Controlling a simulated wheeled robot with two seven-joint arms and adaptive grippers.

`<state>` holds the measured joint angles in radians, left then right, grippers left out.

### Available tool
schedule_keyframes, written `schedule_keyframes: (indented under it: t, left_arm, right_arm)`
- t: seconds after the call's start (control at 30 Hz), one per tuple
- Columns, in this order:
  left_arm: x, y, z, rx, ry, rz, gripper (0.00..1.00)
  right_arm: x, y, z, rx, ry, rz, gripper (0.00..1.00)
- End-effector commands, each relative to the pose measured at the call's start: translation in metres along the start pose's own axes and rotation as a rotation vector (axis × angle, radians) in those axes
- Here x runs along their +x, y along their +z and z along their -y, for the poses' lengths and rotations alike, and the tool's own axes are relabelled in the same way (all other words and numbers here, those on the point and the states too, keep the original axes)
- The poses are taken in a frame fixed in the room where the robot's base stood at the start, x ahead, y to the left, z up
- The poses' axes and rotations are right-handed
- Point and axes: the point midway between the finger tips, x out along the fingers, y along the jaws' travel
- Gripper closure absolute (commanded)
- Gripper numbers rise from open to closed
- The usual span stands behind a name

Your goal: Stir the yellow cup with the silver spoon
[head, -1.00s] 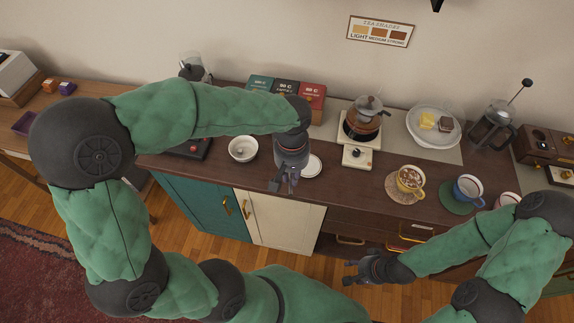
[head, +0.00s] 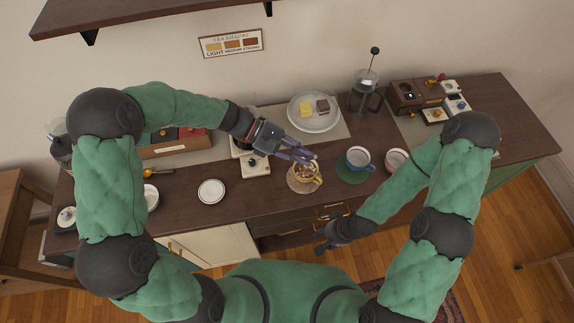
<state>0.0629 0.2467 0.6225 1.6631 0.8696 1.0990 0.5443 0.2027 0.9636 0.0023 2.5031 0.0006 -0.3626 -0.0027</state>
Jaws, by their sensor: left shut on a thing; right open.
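The yellow cup (head: 308,178) stands upright on a round tan coaster (head: 296,187) on the dark counter, with a brown and pale drink in it. My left gripper (head: 312,157) is right above the cup's rim, tilted down and to the right. It is shut on a thin thing, which I take to be the silver spoon; the fingers mostly hide it, and I cannot tell how deep it reaches into the cup. My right gripper (head: 325,243) is open and empty, low in front of the counter.
A blue cup (head: 357,159) on a green coaster and a pinkish cup (head: 396,160) stand right of the yellow cup. Behind are a plate (head: 329,122) with cakes and a French press (head: 366,95). A white saucer (head: 211,191) lies left, with bare counter around it.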

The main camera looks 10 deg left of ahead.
Motion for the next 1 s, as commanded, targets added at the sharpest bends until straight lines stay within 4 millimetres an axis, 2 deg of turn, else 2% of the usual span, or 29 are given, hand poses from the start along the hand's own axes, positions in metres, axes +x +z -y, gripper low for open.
schedule_keyframes:
  t: [0.1, 0.27, 0.57, 1.0]
  left_arm:
    - [-0.001, 0.003, -0.015, -0.024, 0.061, 0.044, 1.0]
    - [-0.001, 0.003, -0.023, -0.034, 0.096, 0.068, 1.0]
    - [0.006, -0.005, -0.02, -0.034, 0.098, 0.068, 1.0]
    - [0.026, -0.024, -0.01, -0.034, 0.097, 0.068, 1.0]
  right_arm:
    - [-0.006, 0.001, 0.002, 0.0, 0.0, 0.001, 0.53]
    - [-0.007, 0.001, 0.002, 0.0, 0.0, 0.001, 0.53]
    - [0.002, 0.001, -0.001, 0.0, 0.0, 0.001, 0.53]
    - [0.024, -0.001, -0.008, 0.0, 0.0, 0.001, 0.53]
